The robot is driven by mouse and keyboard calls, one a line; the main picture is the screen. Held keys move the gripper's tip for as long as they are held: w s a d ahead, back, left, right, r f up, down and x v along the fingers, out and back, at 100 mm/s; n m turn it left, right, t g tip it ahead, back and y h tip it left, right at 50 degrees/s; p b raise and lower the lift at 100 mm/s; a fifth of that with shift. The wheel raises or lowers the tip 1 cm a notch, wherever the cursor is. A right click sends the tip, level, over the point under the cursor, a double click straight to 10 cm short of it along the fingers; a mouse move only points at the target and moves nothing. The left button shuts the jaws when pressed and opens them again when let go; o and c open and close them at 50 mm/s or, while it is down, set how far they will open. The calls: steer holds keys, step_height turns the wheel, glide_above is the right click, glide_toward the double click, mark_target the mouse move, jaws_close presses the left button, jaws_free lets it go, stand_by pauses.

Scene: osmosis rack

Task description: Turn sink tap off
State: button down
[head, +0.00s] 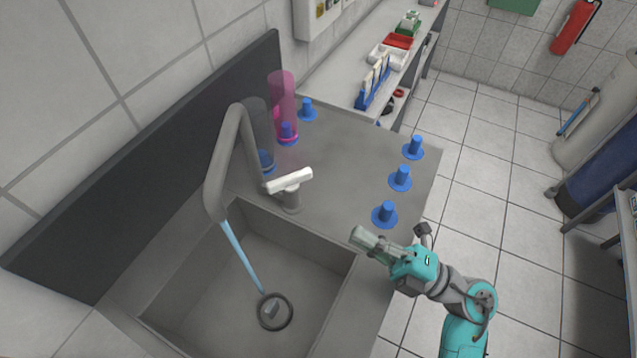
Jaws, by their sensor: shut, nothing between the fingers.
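The sink tap's tall grey spout (228,165) curves over the basin at the left. A stream of water (241,257) runs from it to the drain (275,311). The tap's white lever handle (289,181) sits on a short grey post (290,201) at the basin's back edge. My gripper (358,234) is shut and empty. In the picture it is to the right of the handle and lower, near the basin's right rim, apart from the handle. The fingertips are small in this view.
Blue pegs (384,214) stand along the counter's right side. Clear and pink cylinders (283,98) stand on blue bases behind the tap. The sink basin (205,290) is open at the front. The counter between handle and pegs (340,170) is clear.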

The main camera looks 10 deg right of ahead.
steer(key=w+d+g+h, duration=0.1)
steer(key=w, duration=0.1)
steer(key=w+d+f+n+g+h, duration=0.2)
steer(key=w, duration=0.1)
steer(key=shift+w+d+f, duration=0.15)
steer(key=shift+w+d, duration=0.15)
steer(key=shift+d, duration=0.05)
steer(key=shift+w+a, duration=0.1)
steer(key=shift+w, duration=0.05)
glide_toward(299, 181)
steer(key=a, duration=0.2)
steer(key=s+a, duration=0.1)
steer(key=a, duration=0.1)
steer(key=shift+s, duration=0.15)
steer(key=w, duration=0.1)
steer(key=w+a, duration=0.1)
steer(key=w, duration=0.1)
steer(key=shift+a, duration=0.15)
steer(key=shift+w+a, duration=0.15)
steer(key=shift+w, duration=0.35)
